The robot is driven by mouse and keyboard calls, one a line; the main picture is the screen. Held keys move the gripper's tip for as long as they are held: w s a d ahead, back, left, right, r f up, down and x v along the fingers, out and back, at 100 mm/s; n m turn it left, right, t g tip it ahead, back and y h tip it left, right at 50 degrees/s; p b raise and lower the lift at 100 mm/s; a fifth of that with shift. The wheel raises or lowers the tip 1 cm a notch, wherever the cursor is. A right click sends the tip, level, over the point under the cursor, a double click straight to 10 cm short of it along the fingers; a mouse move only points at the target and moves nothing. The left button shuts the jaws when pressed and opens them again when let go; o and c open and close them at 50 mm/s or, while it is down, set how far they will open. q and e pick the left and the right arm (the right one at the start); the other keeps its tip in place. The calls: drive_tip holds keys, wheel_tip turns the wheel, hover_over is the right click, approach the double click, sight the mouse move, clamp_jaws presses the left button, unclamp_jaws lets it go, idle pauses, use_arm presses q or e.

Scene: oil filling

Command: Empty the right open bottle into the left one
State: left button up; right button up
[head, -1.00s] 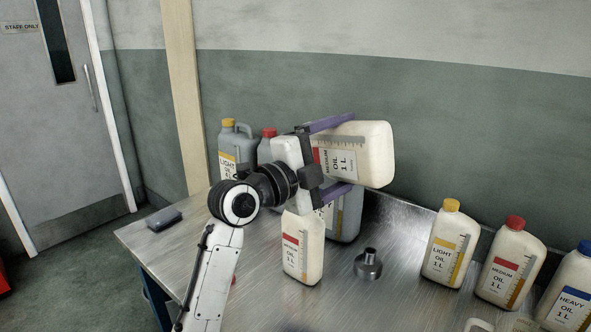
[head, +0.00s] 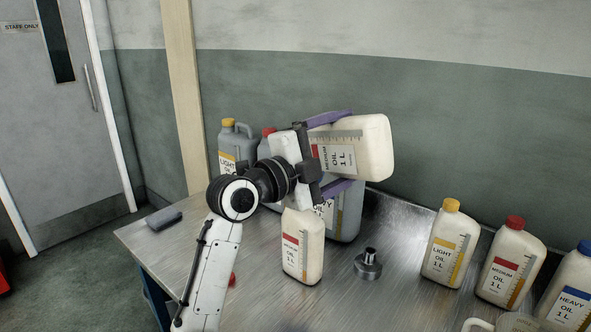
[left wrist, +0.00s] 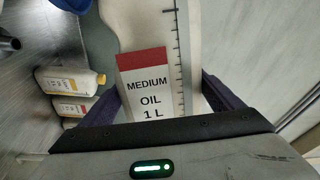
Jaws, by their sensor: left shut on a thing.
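My left gripper (head: 333,152) is shut on a white bottle (head: 373,148) labelled MEDIUM OIL 1 L, whose red label (left wrist: 143,75) fills the middle of the left wrist view. The held bottle is tipped on its side above the table, with its base toward the right; its mouth is hidden behind the gripper and arm. Another white bottle (head: 303,258) with a red-topped label stands upright on the table below the gripper. Its upper end is hidden by my arm, so I cannot tell whether the two bottles touch. My right gripper is not in view.
A metal funnel (head: 368,265) stands right of the lower bottle. Capped bottles with yellow (head: 450,248), red (head: 511,262) and blue (head: 572,290) caps line the right side. Grey jugs (head: 236,150) stand behind my arm. A dark block (head: 163,219) lies at the left edge. A red cap lies by my arm.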

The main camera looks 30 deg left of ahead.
use_arm(q)
drive_tip(key=shift+w+a+r+n, duration=0.1)
drive_tip(key=shift+a+r+n, duration=0.25)
drive_tip(key=shift+r+n, duration=0.15)
idle(0.7)
